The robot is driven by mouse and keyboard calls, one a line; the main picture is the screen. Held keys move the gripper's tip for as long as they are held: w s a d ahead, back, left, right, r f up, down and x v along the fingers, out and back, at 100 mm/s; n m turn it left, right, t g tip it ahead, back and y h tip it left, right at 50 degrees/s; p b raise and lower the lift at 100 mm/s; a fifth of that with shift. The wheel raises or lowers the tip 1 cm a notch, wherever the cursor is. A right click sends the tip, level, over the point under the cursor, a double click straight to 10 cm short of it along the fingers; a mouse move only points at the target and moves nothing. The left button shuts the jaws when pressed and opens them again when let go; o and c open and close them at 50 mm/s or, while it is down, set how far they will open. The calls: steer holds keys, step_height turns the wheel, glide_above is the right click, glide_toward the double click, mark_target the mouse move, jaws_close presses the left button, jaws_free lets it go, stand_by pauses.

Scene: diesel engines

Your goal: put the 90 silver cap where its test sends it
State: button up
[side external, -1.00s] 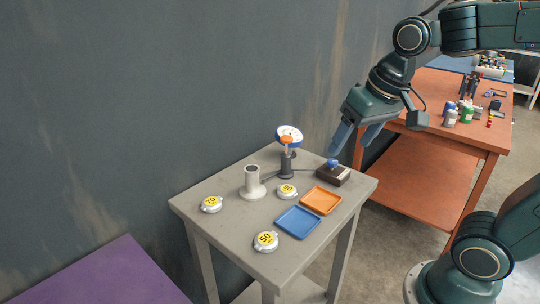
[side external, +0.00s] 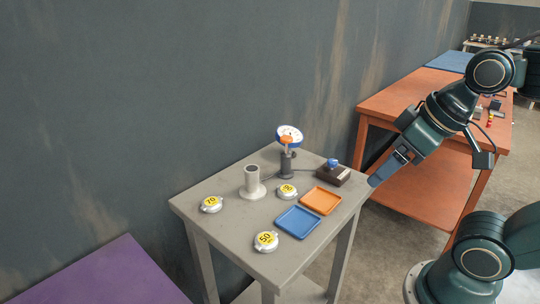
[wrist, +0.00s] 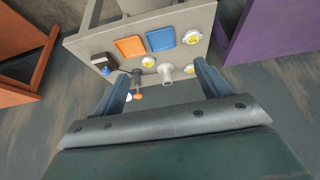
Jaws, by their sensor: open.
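The silver cap whose small yellow label seems to read 90 (side external: 287,191) lies on the grey table between the white post and the trays. It also shows in the wrist view (wrist: 148,62). A blue tray (side external: 298,222) and an orange tray (side external: 321,201) lie side by side, both empty. A dial gauge with an orange part (side external: 288,136) stands on a dark stand behind the cap. A brown box with a blue button (side external: 333,175) sits at the right corner. My gripper (side external: 376,181) is open and empty, off the table's right edge; both fingers show apart in the wrist view (wrist: 160,82).
Silver caps labelled 70 (side external: 211,204) and 50 (side external: 266,241) lie on the table. A white hollow post (side external: 252,182) stands near the gauge. An orange bench (side external: 420,100) with small items is behind my arm, and a purple surface (side external: 100,275) is at lower left.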

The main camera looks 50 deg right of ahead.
steer(key=n+g, duration=0.6)
steer(key=n, duration=0.1)
glide_above(286, 189)
step_height(286, 189, down, 9)
steer(key=shift+f, duration=0.2)
steer(key=shift+f, duration=4.3)
